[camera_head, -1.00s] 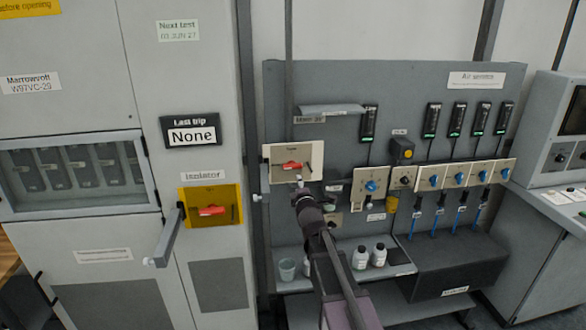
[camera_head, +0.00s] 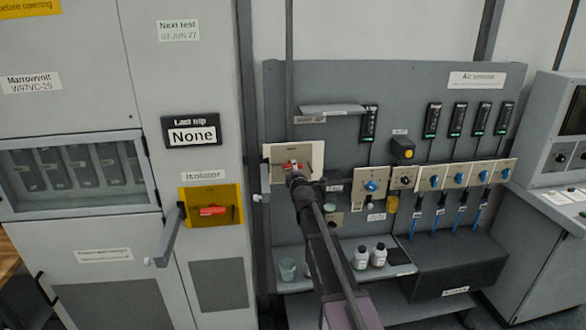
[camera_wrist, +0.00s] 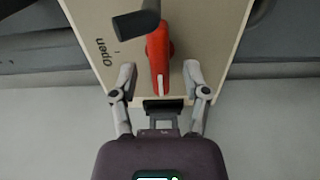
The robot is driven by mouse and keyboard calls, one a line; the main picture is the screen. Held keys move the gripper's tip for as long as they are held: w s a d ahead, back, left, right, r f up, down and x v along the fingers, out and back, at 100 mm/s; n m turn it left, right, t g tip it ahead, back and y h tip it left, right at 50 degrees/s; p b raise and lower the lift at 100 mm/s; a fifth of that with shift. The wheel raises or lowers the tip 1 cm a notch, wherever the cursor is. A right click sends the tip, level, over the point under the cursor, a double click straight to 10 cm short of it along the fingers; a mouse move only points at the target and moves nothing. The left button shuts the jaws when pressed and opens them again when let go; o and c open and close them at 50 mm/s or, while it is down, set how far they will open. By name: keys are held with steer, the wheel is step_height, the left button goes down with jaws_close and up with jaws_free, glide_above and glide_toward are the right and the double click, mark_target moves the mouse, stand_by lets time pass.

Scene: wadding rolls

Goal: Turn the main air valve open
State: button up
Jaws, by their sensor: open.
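The main air valve's red handle (camera_wrist: 158,62) is on a cream plate (camera_wrist: 98,28) marked "Open", seen close up in the wrist view. In the head view the cream plate (camera_head: 275,156) is on the grey air service panel, and the red handle (camera_head: 291,166) is partly hidden by my arm. My gripper (camera_wrist: 160,78) is open in the wrist view. Its fingers are on either side of the handle's near end, with visible gaps and no clear contact. A dark grey cylindrical bar (camera_wrist: 136,24) crosses above the handle's far end.
A yellow isolator plate (camera_head: 228,191) with another red handle (camera_head: 212,211) and a projecting grey lever (camera_head: 167,240) is on the cabinet to the left. Several blue-knobbed regulators (camera_head: 371,186) line the panel at right. White bottles (camera_head: 361,258) and a cup (camera_head: 288,269) stand on the lower shelf.

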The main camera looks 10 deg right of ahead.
steer(key=shift+w, duration=1.05)
jaws_close()
